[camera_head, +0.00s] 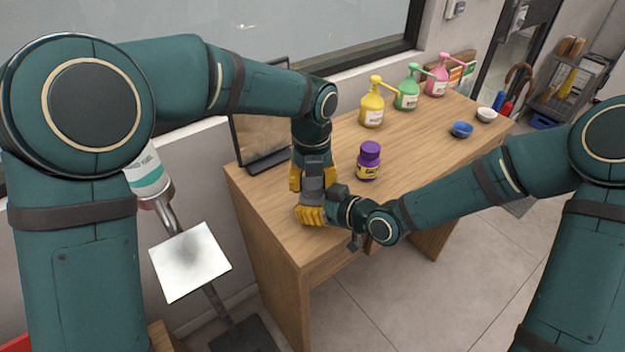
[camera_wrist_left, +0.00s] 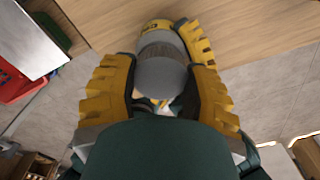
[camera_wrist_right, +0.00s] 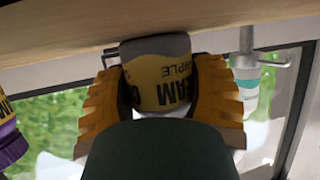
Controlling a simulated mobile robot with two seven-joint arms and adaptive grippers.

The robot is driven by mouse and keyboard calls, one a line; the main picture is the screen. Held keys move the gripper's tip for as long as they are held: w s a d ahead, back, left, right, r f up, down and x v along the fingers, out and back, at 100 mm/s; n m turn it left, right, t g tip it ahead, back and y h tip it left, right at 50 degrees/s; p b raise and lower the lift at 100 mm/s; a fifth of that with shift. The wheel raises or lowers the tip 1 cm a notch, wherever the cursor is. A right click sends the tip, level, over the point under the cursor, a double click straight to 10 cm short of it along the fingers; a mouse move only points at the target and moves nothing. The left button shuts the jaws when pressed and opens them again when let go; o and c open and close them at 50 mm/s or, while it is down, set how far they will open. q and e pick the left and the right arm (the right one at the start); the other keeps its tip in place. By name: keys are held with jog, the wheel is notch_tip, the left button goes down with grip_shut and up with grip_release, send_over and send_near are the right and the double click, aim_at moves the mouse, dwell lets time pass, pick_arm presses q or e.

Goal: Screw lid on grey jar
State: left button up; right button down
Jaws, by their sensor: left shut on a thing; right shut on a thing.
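My left gripper (camera_head: 313,182) points down over the near left end of the wooden table. In the left wrist view its yellow fingers (camera_wrist_left: 160,98) are shut on the sides of a round grey lid (camera_wrist_left: 160,76). Beyond the lid, the grey jar with a yellow label (camera_wrist_left: 154,25) shows in line with it. My right gripper (camera_head: 311,213) is just below the left one. In the right wrist view its fingers (camera_wrist_right: 162,100) are shut around the grey jar (camera_wrist_right: 160,82). I cannot tell whether the lid is seated on the jar. The head view mostly hides both.
A purple jar (camera_head: 368,160) stands close to the right of the grippers. Yellow (camera_head: 372,108), green (camera_head: 406,92) and pink (camera_head: 436,80) pump bottles line the back of the wooden table (camera_head: 415,140). Blue (camera_head: 461,129) and white (camera_head: 487,115) bowls stand farther right.

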pick_arm(q)
jog(key=o, duration=0.7)
jog(key=shift+d, duration=0.1)
jog(key=shift+r, duration=2.3)
